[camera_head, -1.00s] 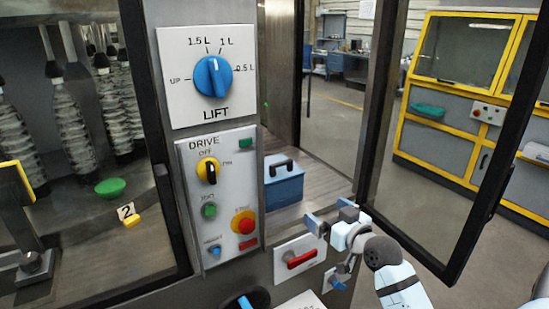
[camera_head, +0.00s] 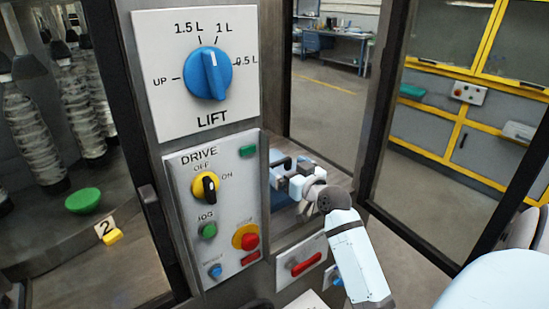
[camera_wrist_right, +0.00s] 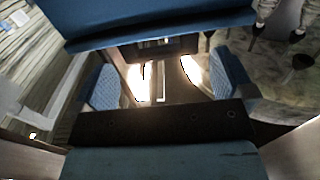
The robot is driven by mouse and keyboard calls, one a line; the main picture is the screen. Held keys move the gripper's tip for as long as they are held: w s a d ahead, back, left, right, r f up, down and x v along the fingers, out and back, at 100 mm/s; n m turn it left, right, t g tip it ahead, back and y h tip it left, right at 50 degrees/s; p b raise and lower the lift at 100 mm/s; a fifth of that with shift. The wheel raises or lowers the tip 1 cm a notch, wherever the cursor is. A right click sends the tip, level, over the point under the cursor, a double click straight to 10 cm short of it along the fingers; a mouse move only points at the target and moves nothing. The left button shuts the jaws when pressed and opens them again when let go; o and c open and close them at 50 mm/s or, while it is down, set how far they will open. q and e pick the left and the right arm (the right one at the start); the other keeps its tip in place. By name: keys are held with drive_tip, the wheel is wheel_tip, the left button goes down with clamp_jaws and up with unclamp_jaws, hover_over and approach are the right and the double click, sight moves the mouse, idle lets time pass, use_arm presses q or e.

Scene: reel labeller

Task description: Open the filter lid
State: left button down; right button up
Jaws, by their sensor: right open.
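The filter lid is seen as the blue top with a dark handle on the blue box (camera_head: 284,219), inside the open bay right of the control panel. My right gripper (camera_head: 283,173) is at the box and hides much of its top and handle. In the right wrist view the blue lid (camera_wrist_right: 150,22) fills the top edge, with its dark handle (camera_wrist_right: 160,48) below it. My right gripper's blue-padded fingers (camera_wrist_right: 168,82) are apart on either side of the handle's line. I cannot tell whether they touch it. The lid appears shut. My left gripper is not in view.
The control panel (camera_head: 215,205) with knobs and buttons stands just left of my right gripper. A red-handled plate (camera_head: 302,262) is below it. The open glass door's dark frame (camera_head: 385,100) is to the right.

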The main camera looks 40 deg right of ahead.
sight(281, 164)
drive_tip(key=w, duration=0.4)
drive_tip(key=shift+w+d+r, duration=0.1)
drive_tip(key=shift+w+d, duration=0.15)
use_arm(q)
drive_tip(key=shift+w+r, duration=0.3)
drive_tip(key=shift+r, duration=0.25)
use_arm(e)
drive_tip(key=shift+w, duration=0.7)
